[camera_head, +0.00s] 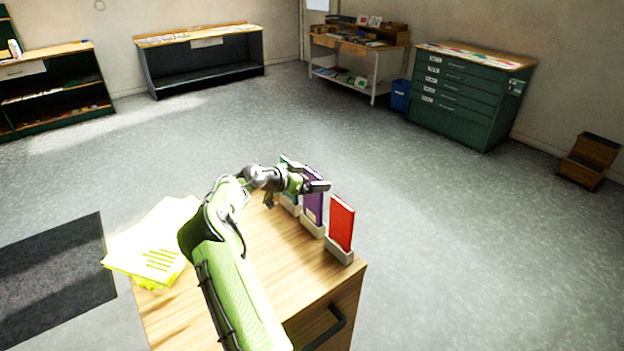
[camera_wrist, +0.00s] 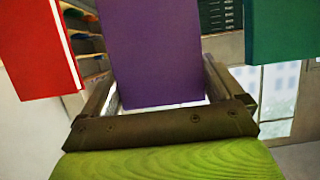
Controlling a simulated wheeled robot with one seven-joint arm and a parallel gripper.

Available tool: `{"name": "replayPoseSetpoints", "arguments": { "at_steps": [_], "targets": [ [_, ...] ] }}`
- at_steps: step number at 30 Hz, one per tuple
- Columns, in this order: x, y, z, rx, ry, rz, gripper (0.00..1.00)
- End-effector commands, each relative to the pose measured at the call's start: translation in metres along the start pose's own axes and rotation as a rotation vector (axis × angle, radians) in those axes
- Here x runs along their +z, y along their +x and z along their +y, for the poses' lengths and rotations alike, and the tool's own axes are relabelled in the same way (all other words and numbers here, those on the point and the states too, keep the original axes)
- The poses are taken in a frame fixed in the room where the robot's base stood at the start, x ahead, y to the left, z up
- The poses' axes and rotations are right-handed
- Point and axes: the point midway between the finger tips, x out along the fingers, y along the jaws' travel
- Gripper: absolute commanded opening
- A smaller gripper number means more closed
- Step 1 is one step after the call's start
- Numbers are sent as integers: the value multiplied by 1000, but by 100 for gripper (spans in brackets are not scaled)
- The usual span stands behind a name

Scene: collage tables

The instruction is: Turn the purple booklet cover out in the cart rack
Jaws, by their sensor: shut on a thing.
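The purple booklet (camera_head: 313,211) stands upright in the middle holder of the rack on the wooden cart top, between a red booklet (camera_head: 341,223) and a green booklet (camera_head: 286,160). My gripper (camera_head: 317,187) is at its upper part. In the wrist view the purple booklet (camera_wrist: 150,50) lies between the two fingers of my gripper (camera_wrist: 165,88), which is shut on it. The red booklet (camera_wrist: 35,50) is at left there and the green booklet (camera_wrist: 283,35) at right, both apart from the fingers. Whether the purple face seen is the cover I cannot tell.
The pale rack holders (camera_head: 340,252) run along the right edge of the cart (camera_head: 285,270). Yellow sheets (camera_head: 155,245) overhang its left side. Open grey floor surrounds the cart. A green drawer cabinet (camera_head: 465,95) and shelves stand far off along the walls.

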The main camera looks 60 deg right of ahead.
Motion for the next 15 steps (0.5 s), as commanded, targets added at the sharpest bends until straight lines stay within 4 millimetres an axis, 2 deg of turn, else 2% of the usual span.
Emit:
{"name": "replayPoseSetpoints", "arguments": {
  "at_steps": [5,15],
  "targets": [
    [1,0,0,0,1,1,44],
    [14,6,0,0,1,1,44]
  ]
}}
